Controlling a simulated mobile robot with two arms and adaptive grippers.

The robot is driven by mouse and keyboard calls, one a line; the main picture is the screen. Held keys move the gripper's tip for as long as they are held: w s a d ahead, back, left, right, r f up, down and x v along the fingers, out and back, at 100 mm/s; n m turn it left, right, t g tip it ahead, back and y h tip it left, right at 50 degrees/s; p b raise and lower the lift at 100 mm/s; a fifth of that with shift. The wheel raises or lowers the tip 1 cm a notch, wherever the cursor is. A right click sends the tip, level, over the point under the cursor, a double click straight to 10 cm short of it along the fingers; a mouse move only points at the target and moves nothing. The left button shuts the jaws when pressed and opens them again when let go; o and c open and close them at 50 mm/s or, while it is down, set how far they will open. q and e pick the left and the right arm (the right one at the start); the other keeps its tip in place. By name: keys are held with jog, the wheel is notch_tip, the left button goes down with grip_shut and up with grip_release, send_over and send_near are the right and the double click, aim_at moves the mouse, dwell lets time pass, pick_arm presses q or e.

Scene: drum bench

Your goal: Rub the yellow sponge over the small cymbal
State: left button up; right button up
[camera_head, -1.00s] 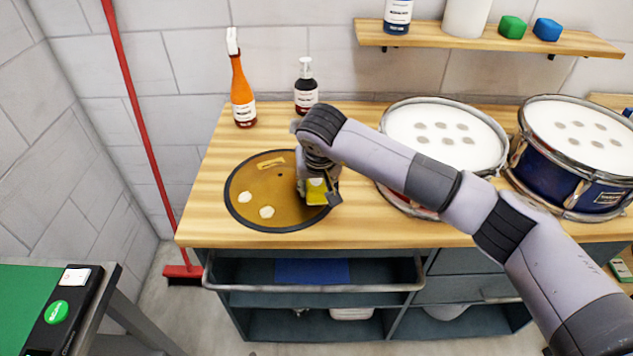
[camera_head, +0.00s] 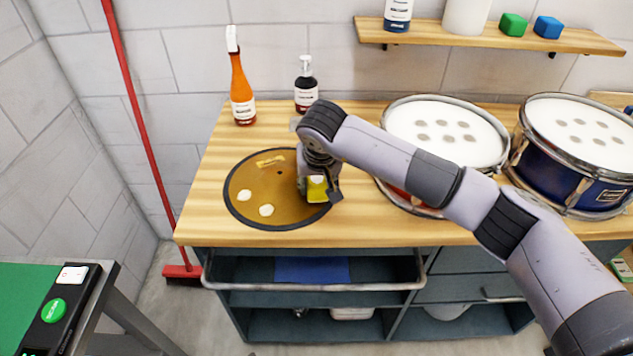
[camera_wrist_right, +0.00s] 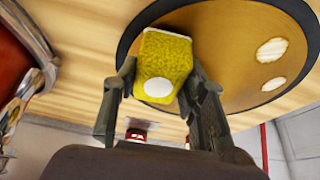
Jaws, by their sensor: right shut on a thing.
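The small cymbal (camera_head: 250,196) lies on the wooden bench top, a brown-gold disc with a dark rim. Two pale round spots and a tan streak show on it. My right gripper (camera_head: 318,188) is over the cymbal's right side and shut on the yellow sponge (camera_head: 317,189). In the right wrist view the sponge (camera_wrist_right: 163,65) sits between the two fingers, with a white round patch on its face, against or very near the cymbal (camera_wrist_right: 225,50). Contact cannot be told for certain. My left gripper is not in view.
An orange spray bottle (camera_head: 241,95) and a dark bottle (camera_head: 306,90) stand behind the cymbal. A red drum (camera_head: 445,130) and a blue drum (camera_head: 575,150) stand to the right. A shelf (camera_head: 480,36) hangs above. A red broom (camera_head: 140,130) leans at the left.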

jog(key=shift+w+d+f+b, duration=0.1)
jog(key=shift+w+d+b, duration=0.1)
jog(key=shift+w+b, duration=0.35)
jog(key=shift+w+d+f+b, duration=0.1)
jog(key=shift+w+d+b, duration=0.1)
jog(key=shift+w, duration=0.5)
jog(key=shift+w+r, duration=0.1)
jog(key=shift+w, duration=0.4)
jog(key=shift+s, duration=0.15)
jog(key=shift+s+a, duration=0.25)
jog(key=shift+s, duration=0.7)
jog(key=shift+s+a, duration=0.2)
jog(key=shift+s, duration=0.7)
jog(key=shift+w+b, duration=0.1)
jog(key=shift+b, duration=0.25)
jog(key=shift+w+d+b, duration=0.25)
jog(key=shift+w+b, duration=0.2)
jog(key=shift+w, duration=0.4)
jog(key=shift+w+d+b, duration=0.25)
jog(key=shift+w+b, duration=0.15)
jog(key=shift+w, duration=0.65)
jog(key=shift+r, duration=0.15)
